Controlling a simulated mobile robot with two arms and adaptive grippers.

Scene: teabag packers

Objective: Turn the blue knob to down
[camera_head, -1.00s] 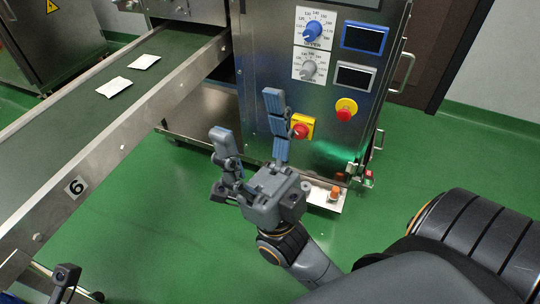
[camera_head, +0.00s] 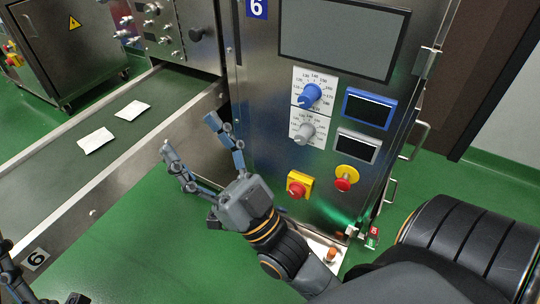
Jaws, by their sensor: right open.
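The blue knob (camera_head: 310,95) sits on a white dial plate on the upper front of the steel machine panel. Its pointer seems to aim toward the lower left. My right gripper (camera_head: 188,134) is open and empty, below and to the left of the knob and well apart from it. Its two blue-padded fingers are spread and point up and left. My left arm (camera_head: 12,280) shows only at the lower left edge, and its fingers cannot be made out clearly.
A grey knob (camera_head: 304,132) is just below the blue one. Blue-framed (camera_head: 368,109) and grey-framed (camera_head: 357,146) displays are at right. A red knob on yellow (camera_head: 298,185) and an emergency button (camera_head: 345,178) sit lower. A conveyor (camera_head: 60,150) carries two white packets at left.

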